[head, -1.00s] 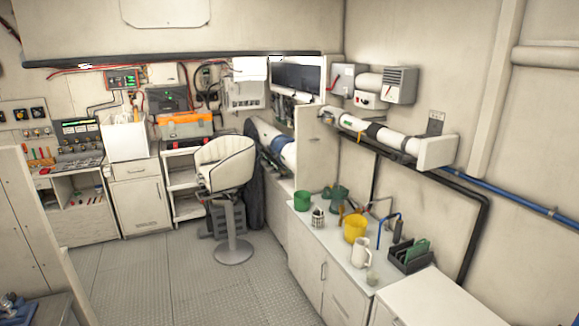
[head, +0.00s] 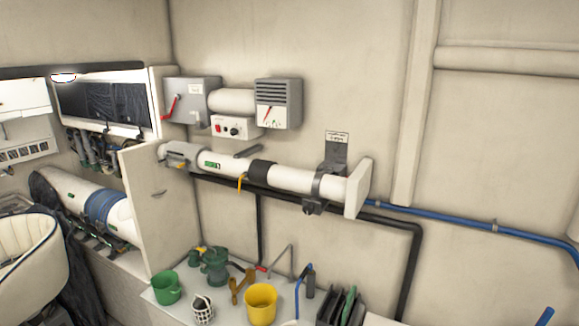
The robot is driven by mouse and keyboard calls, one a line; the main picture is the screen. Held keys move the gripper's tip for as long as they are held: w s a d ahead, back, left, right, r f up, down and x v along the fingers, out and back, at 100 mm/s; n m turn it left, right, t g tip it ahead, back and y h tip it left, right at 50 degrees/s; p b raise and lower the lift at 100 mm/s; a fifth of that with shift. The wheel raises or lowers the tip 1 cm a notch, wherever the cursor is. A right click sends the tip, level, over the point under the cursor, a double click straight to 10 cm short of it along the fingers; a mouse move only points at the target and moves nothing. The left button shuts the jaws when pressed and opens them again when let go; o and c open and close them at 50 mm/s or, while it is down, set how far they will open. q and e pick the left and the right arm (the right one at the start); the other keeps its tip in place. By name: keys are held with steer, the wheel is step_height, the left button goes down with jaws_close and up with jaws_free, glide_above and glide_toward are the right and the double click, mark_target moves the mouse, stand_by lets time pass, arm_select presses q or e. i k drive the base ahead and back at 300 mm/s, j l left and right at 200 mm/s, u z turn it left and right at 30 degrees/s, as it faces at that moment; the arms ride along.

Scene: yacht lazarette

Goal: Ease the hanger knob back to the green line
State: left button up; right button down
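A grey hanger bracket (head: 335,157) with a small printed label plate (head: 337,137) is fixed to the wall. Its dark band goes around the right part of a white horizontal pipe (head: 290,180). A dark knob-like part (head: 313,208) sits under the band; it is too small to tell its exact setting. No green line can be made out on it. A green mark (head: 211,164) shows on the pipe farther left. Neither of my grippers is in view.
A white end plate (head: 357,188) stands at the pipe's right end. A blue hose (head: 460,222) and a black pipe (head: 415,265) run along the wall. Below is a counter with a green mug (head: 166,288), a yellow bucket (head: 261,302) and a dark rack (head: 338,307).

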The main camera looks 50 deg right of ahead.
mark_target(309, 209)
steer(key=i, duration=2.25)
steer(key=i+z, duration=0.3)
steer(key=z, duration=0.15)
steer(key=i+j+z, duration=0.2)
steer(key=z, duration=0.25)
steer(key=i+j+z, duration=0.3)
steer(key=z, duration=0.15)
steer(key=i+z, duration=0.1)
steer(key=z, duration=2.55)
